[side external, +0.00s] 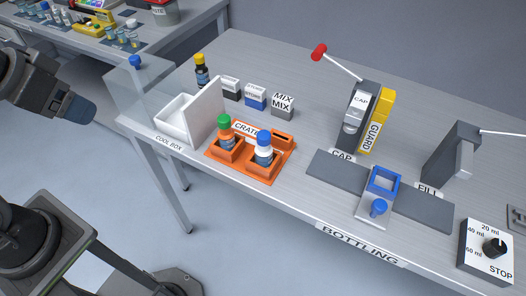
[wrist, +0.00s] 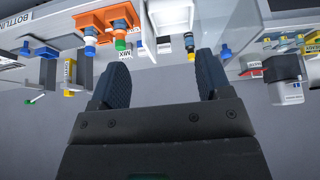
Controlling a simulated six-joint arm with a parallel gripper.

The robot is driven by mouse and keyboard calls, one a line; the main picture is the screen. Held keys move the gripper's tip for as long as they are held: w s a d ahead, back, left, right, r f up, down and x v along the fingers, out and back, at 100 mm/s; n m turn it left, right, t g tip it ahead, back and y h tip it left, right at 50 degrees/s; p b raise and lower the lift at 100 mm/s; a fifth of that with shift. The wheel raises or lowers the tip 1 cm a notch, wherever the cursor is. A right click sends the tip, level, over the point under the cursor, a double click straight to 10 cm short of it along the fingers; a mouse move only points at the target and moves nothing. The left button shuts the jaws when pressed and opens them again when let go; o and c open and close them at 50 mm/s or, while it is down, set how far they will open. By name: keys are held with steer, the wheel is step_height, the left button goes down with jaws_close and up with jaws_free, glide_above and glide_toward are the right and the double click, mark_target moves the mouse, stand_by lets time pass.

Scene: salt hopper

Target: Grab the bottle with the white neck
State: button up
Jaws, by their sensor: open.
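The bottle with the white neck (side external: 264,150) has a blue cap and stands upright in the right compartment of the orange crate (side external: 262,174). The bottle in the left compartment (side external: 225,138) has a green cap and an orange neck. In the wrist view, which is upside down, the blue-capped bottle (wrist: 90,37) and the green-capped bottle (wrist: 120,35) show at the upper left, beyond the fingers. My gripper (wrist: 160,76) is open and empty. In the side external view my gripper (side external: 82,108) is at the left, off the table and well away from the crate.
The clear cool box (side external: 135,90) with its white upright panel (side external: 207,108) stands left of the crate. Behind are a yellow-capped dark bottle (side external: 201,74) and several labelled blocks (side external: 255,97). The cap press (side external: 360,112) and fill stand (side external: 452,155) are to the right.

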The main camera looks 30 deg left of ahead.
steer(key=w+d+r+m+g, duration=0.25)
steer(key=w+d+m, duration=0.25)
steer(key=w+m, duration=0.25)
steer(key=m+g, duration=0.3)
steer(key=m, duration=1.4)
glide_toward(262, 136)
steer(key=shift+n, duration=0.25)
step_height(262, 136, down, 8)
steer(key=shift+w+r, duration=0.1)
steer(key=f, duration=0.5)
steer(key=shift+w+d+f, duration=0.1)
steer(key=shift+w, duration=0.15)
